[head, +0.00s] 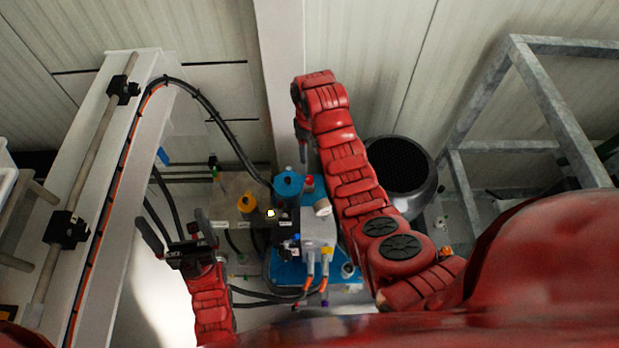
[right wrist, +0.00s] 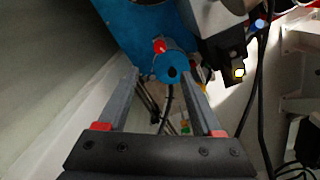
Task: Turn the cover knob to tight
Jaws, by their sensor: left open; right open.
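The pump unit (head: 318,232) stands on a blue base in the middle of the head view, with coloured knobs and caps on top. I cannot tell for certain which part is the cover knob. A blue round cap (head: 288,183) with a red piece (head: 308,183) beside it sits at its back. In the right wrist view a blue cylinder (right wrist: 172,66) with a dark hole and a red piece (right wrist: 159,46) shows beyond the fingertips. My right gripper (right wrist: 160,78) is open, nothing held; its fingers point towards that cylinder. My left gripper (head: 178,232) is open and empty, left of the pump.
Black hoses (head: 216,112) arch over from the white rail frame (head: 110,150) at left. A dark round bin (head: 402,165) and a grey metal frame (head: 530,85) stand at right.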

